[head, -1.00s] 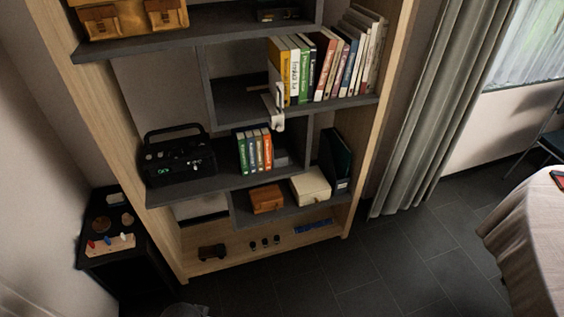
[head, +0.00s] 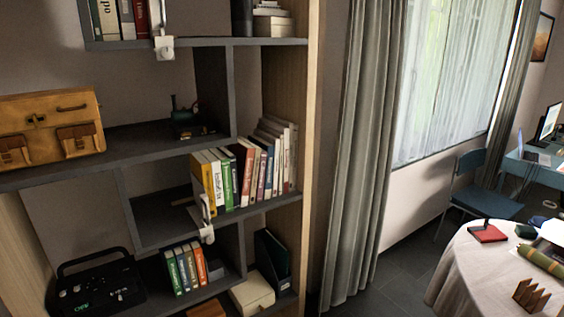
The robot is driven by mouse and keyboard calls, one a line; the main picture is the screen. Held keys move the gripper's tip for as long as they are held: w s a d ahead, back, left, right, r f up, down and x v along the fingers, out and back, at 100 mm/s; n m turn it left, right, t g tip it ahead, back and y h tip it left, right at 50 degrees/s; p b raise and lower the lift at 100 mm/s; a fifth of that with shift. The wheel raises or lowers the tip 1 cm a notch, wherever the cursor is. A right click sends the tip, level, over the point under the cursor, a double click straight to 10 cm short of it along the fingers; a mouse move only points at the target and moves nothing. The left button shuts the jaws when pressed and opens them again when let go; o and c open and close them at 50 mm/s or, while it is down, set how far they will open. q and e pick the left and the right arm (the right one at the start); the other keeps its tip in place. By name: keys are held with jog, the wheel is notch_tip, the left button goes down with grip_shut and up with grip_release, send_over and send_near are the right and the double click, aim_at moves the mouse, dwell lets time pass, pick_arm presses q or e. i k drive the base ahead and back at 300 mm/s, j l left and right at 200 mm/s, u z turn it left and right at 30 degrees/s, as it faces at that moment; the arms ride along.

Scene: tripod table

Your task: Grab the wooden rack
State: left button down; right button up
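A small brown wooden rack (head: 531,296) with pointed upright slats stands on the round table (head: 458,278) at the lower right of the head view. The table has a pale cloth and is cut off by the picture's edge. The rack appears empty, and nothing is touching it from above. Neither of my grippers shows in the head view.
A rolled green item (head: 541,261) and a red flat item (head: 487,233) lie on the table near the rack. A blue chair (head: 485,203) stands behind it. A tall bookshelf (head: 311,120) fills the left; dark floor (head: 396,268) lies between.

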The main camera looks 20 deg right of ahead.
aim_at(525, 295)
jog(key=z, duration=2.15)
jog(key=i+j+z, duration=0.1)
jog(key=i+j, duration=0.05)
jog(key=j, duration=0.1)
